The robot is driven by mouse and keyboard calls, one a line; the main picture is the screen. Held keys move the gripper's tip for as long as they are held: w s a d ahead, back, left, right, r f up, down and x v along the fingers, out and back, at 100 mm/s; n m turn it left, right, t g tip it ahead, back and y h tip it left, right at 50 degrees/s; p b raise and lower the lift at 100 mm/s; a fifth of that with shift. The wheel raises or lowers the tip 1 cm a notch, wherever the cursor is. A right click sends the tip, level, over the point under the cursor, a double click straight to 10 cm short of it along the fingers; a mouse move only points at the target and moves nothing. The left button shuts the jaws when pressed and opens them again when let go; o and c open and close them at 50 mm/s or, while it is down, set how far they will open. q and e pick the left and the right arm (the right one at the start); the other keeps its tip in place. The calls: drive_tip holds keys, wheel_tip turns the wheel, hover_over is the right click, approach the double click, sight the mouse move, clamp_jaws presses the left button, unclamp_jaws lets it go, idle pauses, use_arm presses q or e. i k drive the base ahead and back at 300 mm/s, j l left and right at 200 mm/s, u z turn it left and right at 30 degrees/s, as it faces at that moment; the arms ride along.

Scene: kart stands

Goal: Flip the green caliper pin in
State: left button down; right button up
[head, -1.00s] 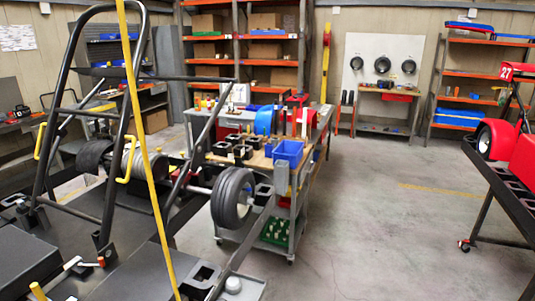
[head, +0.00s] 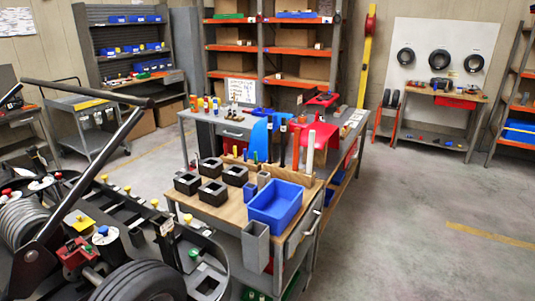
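A red block (head: 75,258), which looks like the caliper, sits on the kart at the lower left, beside the tyre. A small green piece (head: 89,249) shows at its top right; I cannot tell its exact pose or whether it is the pin. Another green-topped part (head: 193,254) stands further right, near the curved black bracket. Neither of my grippers is in view.
The kart's black tyre (head: 140,282) and slanted black bar (head: 90,175) fill the lower left. A wooden-topped workbench (head: 235,213) holds black blocks, a blue bin (head: 275,205) and upright tools. Grey floor (head: 400,225) is clear at right.

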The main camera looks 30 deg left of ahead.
sight(88, 249)
drive_tip(key=i+z, duration=0.25)
drive_tip(key=i, duration=1.6)
drive_tip(key=j+u, duration=0.1)
drive_tip(key=u, duration=3.35)
drive_tip(key=l, duration=0.1)
